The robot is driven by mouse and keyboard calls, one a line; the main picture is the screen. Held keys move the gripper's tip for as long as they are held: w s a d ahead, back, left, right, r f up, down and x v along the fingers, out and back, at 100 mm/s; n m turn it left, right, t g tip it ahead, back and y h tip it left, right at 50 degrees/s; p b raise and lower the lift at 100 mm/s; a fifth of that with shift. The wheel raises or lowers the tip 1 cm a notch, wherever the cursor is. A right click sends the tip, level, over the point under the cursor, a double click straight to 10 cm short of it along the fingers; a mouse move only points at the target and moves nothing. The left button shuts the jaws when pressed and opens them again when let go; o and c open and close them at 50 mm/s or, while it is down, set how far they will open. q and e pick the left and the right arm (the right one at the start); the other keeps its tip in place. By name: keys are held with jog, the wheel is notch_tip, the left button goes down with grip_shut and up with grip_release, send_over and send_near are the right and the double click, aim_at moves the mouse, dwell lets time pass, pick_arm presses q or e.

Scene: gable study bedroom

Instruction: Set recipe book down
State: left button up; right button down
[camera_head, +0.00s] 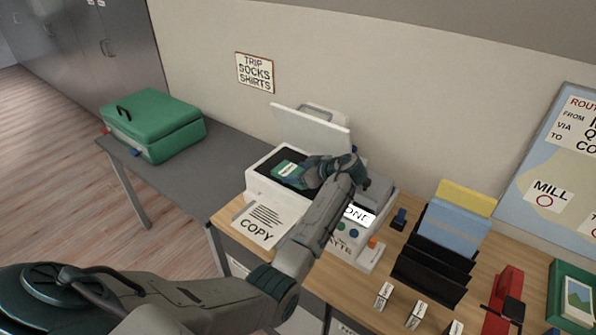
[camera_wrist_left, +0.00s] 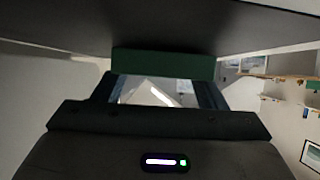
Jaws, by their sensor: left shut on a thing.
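The recipe book, a small green book with a pale label (camera_head: 287,168), is at the dark glass bed of the open copier (camera_head: 262,188). My left arm reaches across the copier front, and my left gripper (camera_head: 299,174) is shut on the book. In the left wrist view, the book's green edge (camera_wrist_left: 165,62) lies between the fingers, close to a broad dark surface. I cannot tell whether the book fully rests on the glass. My right gripper is not in view.
The copier lid (camera_head: 310,127) stands raised behind the bed. A COPY sheet (camera_head: 261,221) lies at the front. A black file rack (camera_head: 431,262) stands to the right. A green suitcase (camera_head: 152,121) is on the grey table (camera_head: 222,151), which has free room beside it.

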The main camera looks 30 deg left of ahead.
pick_arm(q)
jog(key=shift+f, duration=0.2)
jog(key=o, duration=1)
jog(key=shift+r, duration=0.1)
